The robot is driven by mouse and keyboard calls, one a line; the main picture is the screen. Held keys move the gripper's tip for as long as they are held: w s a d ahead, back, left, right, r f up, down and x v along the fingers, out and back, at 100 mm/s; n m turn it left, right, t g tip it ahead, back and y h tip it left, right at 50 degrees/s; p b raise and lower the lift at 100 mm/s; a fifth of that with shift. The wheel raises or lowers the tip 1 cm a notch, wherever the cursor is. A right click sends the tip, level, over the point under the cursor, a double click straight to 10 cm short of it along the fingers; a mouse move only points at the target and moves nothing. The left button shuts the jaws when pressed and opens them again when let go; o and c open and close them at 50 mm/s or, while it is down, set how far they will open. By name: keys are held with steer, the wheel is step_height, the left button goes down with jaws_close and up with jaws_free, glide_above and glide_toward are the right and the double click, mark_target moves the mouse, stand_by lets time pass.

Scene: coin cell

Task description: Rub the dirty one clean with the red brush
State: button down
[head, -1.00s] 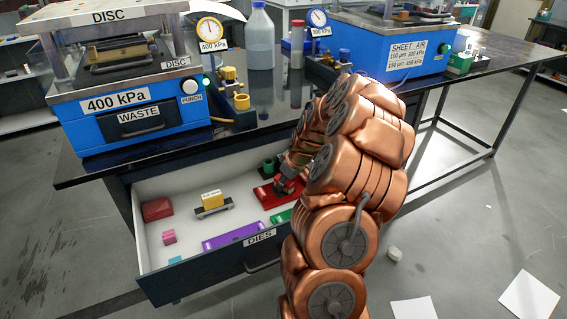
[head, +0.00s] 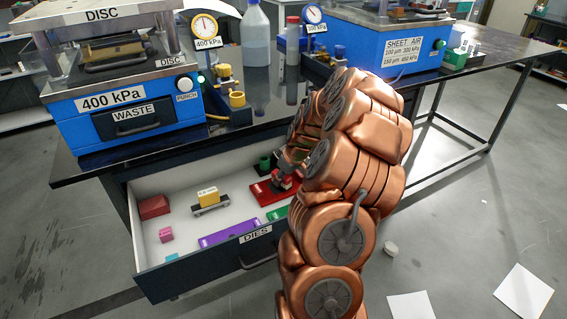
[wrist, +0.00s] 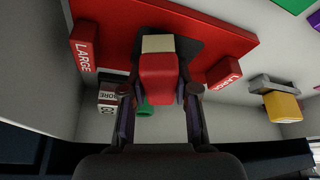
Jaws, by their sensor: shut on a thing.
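My gripper (wrist: 158,97) is shut on the red brush (wrist: 158,72), a red block with a cream end (wrist: 157,43). In the wrist view the cream end lies over a dark patch (wrist: 190,44) on a red plate (wrist: 225,25). I cannot tell whether it touches. The plate has raised red blocks marked LARGE at two ends (wrist: 84,45) (wrist: 231,71). In the head view the red plate (head: 262,194) lies in the open drawer, and my gripper (head: 287,172) is at its right part, partly hidden by my arm.
The white drawer marked DIES (head: 205,248) also holds a purple die (head: 228,235), a yellow block on a grey base (head: 208,197), a dark red block (head: 153,207), a pink block (head: 165,235) and a green cylinder (head: 264,163). A blue press (head: 125,115) stands above it.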

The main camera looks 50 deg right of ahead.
steer(key=r, duration=0.3)
steer(key=shift+w+a+r, duration=0.2)
steer(key=shift+w+a, duration=0.1)
steer(key=shift+a, duration=0.05)
steer(key=shift+r, duration=1.95)
